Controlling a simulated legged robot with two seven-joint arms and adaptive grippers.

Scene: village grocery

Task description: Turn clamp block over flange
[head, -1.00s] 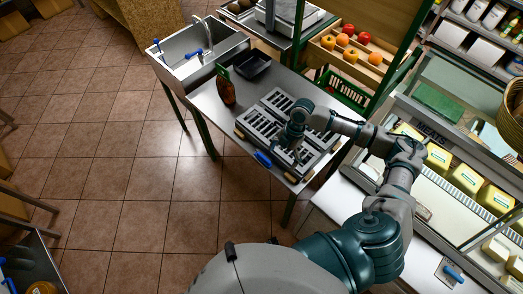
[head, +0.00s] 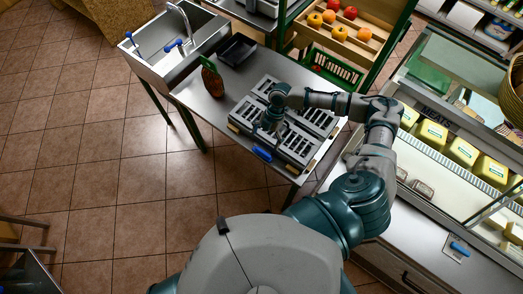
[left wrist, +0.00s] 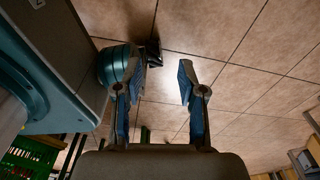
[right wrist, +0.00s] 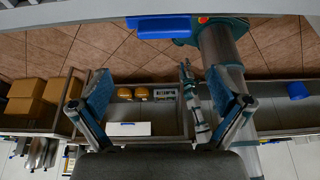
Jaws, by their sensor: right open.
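A grey slotted metal unit (head: 312,116) lies on the steel table in the head view, with a blue piece (head: 262,154) at its near edge. I cannot tell which parts are the clamp block and the flange. My right gripper (head: 272,124) is over the slotted unit, pointing down, and hides part of it. In the right wrist view its two blue fingers (right wrist: 168,98) are wide apart with nothing between them; a blue block (right wrist: 160,26) shows beyond them at the top. My left gripper (left wrist: 160,92) is open and empty over the tiled floor, outside the head view.
A brown bottle (head: 212,80) and a black tray (head: 237,50) stand on the table, left of and behind the unit. A sink (head: 160,62) adjoins at the back left. A green basket (head: 332,70) is behind; a glass meat counter (head: 450,180) is at right.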

